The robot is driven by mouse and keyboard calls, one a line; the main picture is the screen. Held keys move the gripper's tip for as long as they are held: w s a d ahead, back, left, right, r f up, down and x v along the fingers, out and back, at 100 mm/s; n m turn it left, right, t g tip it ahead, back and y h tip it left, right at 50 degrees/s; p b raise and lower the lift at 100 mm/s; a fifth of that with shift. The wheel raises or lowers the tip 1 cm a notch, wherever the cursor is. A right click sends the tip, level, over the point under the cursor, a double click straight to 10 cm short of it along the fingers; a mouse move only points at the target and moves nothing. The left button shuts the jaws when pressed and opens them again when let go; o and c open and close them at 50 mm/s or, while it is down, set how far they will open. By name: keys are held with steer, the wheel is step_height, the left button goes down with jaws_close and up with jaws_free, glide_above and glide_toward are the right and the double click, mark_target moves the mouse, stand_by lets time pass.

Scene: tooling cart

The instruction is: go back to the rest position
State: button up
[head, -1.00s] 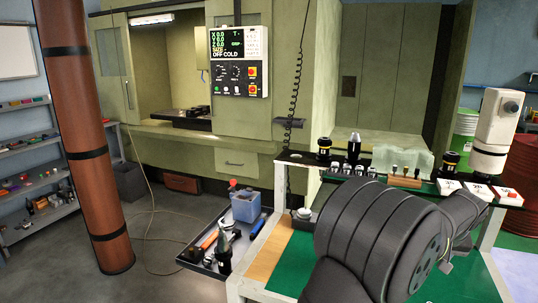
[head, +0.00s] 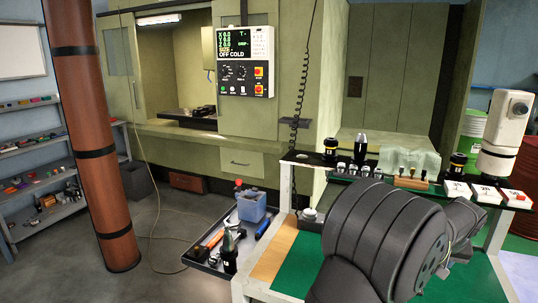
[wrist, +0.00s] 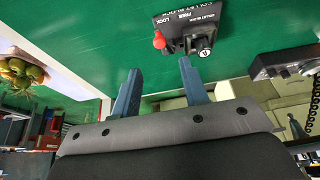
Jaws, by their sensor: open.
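My gripper (wrist: 160,66) is open in the wrist view, with its two blue-grey fingers apart and nothing between them. A dark collet block fixture (wrist: 188,28) with a red knob and FREE and LOCK markings sits on the green surface (wrist: 90,25) beyond the fingertips. No contact with it shows. In the head view my dark arm fills the lower right, over the cart's green top (head: 292,272). The gripper's fingers cannot be made out there.
A rack (head: 345,170) with tool holders stands along the cart's back edge. A white cylindrical device (head: 505,125) is at the right. A side tray (head: 205,260) holds a blue container (head: 251,207) and hand tools. A brown pillar (head: 90,150) stands at the left. Open floor lies between.

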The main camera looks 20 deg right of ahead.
steer(key=v, duration=1)
steer(key=shift+w+a+f+m+g+h, duration=0.3)
steer(key=shift+w+m+g, duration=0.2)
steer(key=shift+w+m, duration=0.65)
steer(key=shift+w+a+f+m+g+h, duration=0.2)
steer(key=shift+w+m+g, duration=0.35)
steer(key=shift+m, duration=1.1)
steer(key=shift+w+a+f+m+g+h, duration=0.35)
steer(key=shift+w+m, duration=0.5)
steer(key=shift+m, duration=0.55)
steer(key=shift+d, duration=0.1)
